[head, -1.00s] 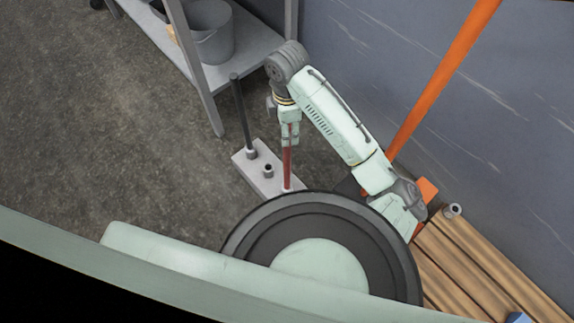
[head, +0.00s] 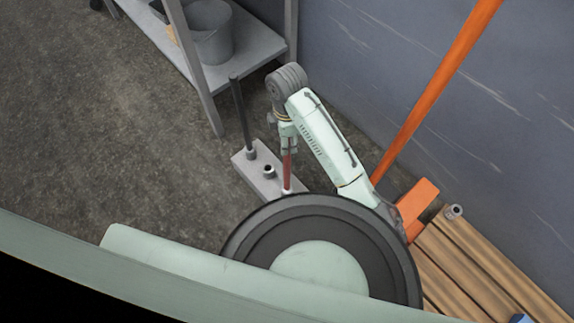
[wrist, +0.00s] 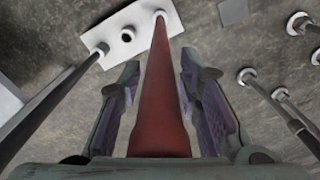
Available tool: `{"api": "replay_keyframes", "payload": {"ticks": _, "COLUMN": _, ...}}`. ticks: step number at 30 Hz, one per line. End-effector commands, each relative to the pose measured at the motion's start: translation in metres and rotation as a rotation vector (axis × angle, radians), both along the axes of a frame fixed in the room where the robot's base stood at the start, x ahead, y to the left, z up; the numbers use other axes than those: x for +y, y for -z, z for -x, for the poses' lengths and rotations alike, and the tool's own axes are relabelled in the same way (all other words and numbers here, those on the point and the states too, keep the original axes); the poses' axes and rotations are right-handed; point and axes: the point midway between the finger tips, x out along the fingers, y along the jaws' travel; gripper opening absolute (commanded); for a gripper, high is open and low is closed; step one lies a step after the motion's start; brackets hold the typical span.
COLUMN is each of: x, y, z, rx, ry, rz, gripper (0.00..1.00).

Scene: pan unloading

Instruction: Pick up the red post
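The red post (head: 287,172) stands upright in the near end of a pale grey base plate (head: 243,161). The plate also bears a dark post (head: 241,115) at its far end and an empty socket (head: 269,171) between them. My gripper (head: 289,151) points down over the upper part of the red post. In the wrist view the red post (wrist: 160,100) runs between the two open fingers (wrist: 160,68), with a gap on each side. The post's top is hidden by my gripper in the head view.
The dark post (wrist: 45,105) rises close to my gripper's left in the wrist view. A grey shelf (head: 257,60) with a bucket (head: 211,45) stands behind. An orange pole (head: 440,85) leans near the wall, and wooden beams (head: 480,262) lie at right. Floor at left is clear.

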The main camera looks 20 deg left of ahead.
Motion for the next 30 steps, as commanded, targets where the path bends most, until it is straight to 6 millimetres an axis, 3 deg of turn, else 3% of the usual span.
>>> {"api": "replay_keyframes", "payload": {"ticks": 13, "x": 0.000, "y": 0.000, "z": 0.000, "rx": 0.000, "ry": 0.000, "rz": 0.000, "gripper": 0.00}}
{"api": "replay_keyframes", "payload": {"ticks": 23, "x": 0.000, "y": -0.002, "z": 0.000, "rx": -0.001, "ry": 0.000, "rz": 0.000, "gripper": 0.00}}
{"api": "replay_keyframes", "payload": {"ticks": 30, "x": -0.001, "y": -0.021, "z": -0.001, "rx": -0.004, "ry": -0.003, "rz": 0.001, "gripper": 0.00}}
